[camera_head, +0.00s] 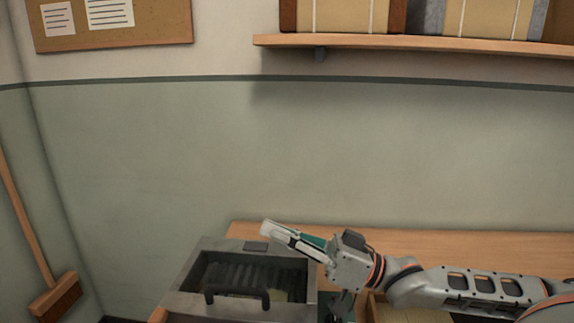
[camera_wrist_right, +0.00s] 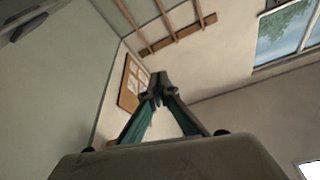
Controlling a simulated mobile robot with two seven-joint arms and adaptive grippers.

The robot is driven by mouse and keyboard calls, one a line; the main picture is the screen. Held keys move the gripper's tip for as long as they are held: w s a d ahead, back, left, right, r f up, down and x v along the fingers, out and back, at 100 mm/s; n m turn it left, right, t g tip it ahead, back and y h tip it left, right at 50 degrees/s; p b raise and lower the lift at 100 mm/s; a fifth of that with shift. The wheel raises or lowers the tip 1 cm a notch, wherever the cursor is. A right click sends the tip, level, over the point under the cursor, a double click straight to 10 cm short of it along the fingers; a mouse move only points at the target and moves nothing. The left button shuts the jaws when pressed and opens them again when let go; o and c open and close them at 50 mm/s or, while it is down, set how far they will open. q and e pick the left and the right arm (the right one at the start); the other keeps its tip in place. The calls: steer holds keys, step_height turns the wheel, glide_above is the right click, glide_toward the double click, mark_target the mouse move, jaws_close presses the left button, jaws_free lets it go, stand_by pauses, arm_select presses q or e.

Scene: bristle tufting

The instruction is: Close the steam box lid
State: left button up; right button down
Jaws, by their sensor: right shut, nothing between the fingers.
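The grey metal steam box (camera_head: 185,277) sits at the bottom of the head view, left of middle. Its top shows a metal frame around a dark recess, with a dark handle (camera_head: 237,295) along the near side. I cannot tell from this angle how the lid stands. My right gripper (camera_head: 268,230) is over the far right part of the box, pointing left, apart from the handle. Its fingers also show in the right wrist view (camera_wrist_right: 158,88), where the tips meet with nothing between them. My left gripper is out of view.
A wooden bench top (camera_head: 450,248) runs along the wall to the right of the box. A broom (camera_head: 57,293) leans at the left. A shelf (camera_head: 420,45) with boxes hangs above, and a cork board (camera_head: 160,22) is on the wall. The space above the box is clear apart from my right gripper.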

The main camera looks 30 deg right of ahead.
steer(key=shift+n+y, duration=0.3)
steer(key=shift+n, duration=0.4)
steer(key=s+f, duration=0.1)
steer(key=s+a+f, duration=0.1)
steer(key=f, duration=0.1)
steer(key=a+f, duration=0.1)
steer(key=f, duration=0.1)
steer(key=shift+s+f, duration=0.15)
steer(key=shift+s, duration=0.25)
steer(key=shift+s+a+f, duration=0.1)
steer(key=shift+a+f, duration=0.05)
steer(key=shift+f, duration=0.2)
steer(key=shift+s+a+f, duration=0.1)
steer(key=shift+s+f, duration=0.05)
steer(key=shift+f, duration=0.3)
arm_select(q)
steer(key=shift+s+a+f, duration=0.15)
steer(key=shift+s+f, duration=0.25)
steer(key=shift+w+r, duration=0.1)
